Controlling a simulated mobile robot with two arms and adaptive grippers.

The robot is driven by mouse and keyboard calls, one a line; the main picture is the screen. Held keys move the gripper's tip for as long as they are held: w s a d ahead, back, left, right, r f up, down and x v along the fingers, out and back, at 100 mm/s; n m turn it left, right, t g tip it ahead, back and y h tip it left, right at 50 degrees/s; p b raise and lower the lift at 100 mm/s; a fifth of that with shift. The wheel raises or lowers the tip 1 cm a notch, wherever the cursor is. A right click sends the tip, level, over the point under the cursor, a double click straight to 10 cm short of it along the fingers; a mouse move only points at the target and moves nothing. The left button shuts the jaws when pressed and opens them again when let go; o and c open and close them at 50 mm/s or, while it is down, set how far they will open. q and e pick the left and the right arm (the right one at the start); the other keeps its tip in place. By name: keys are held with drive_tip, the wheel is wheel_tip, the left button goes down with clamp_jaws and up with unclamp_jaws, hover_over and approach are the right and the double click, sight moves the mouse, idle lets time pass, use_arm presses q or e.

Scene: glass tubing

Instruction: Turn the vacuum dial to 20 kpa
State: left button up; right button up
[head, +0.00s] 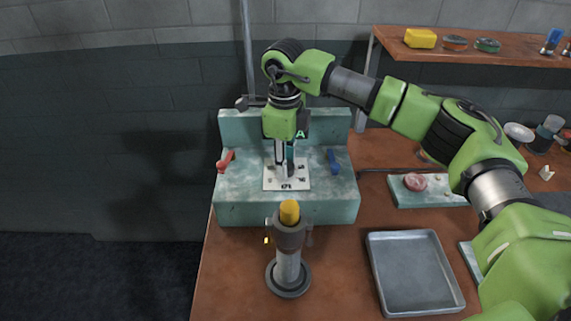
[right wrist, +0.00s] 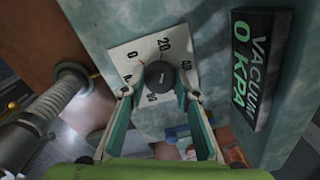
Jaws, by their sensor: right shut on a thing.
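The vacuum dial is a dark round knob (right wrist: 159,74) on a white plate (right wrist: 128,56) marked 0, 20 and 40, with other marks partly hidden. The plate (head: 270,183) also shows in the head view, on top of the teal bench unit (head: 235,205). My right gripper (head: 285,168) points down over it. In the right wrist view its two fingers (right wrist: 159,92) are shut on the sides of the knob. A dark display (right wrist: 256,75) reads "VACUUM 0 KPA" in that view. I cannot clearly tell where the knob's mark points. My left gripper is not in view.
A red lever (head: 226,161) and a blue lever (head: 333,161) flank the plate. A grey cylinder stand with a yellow top (head: 289,213) is in front of the unit. A metal tray (head: 415,272) lies to the right. A pole rises behind the unit.

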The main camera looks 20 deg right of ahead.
idle(0.5)
drive_tip(key=o, duration=1.1)
wheel_tip(320, 180, up, 12)
drive_tip(key=shift+s, duration=0.15)
drive_tip(key=shift+a, duration=0.1)
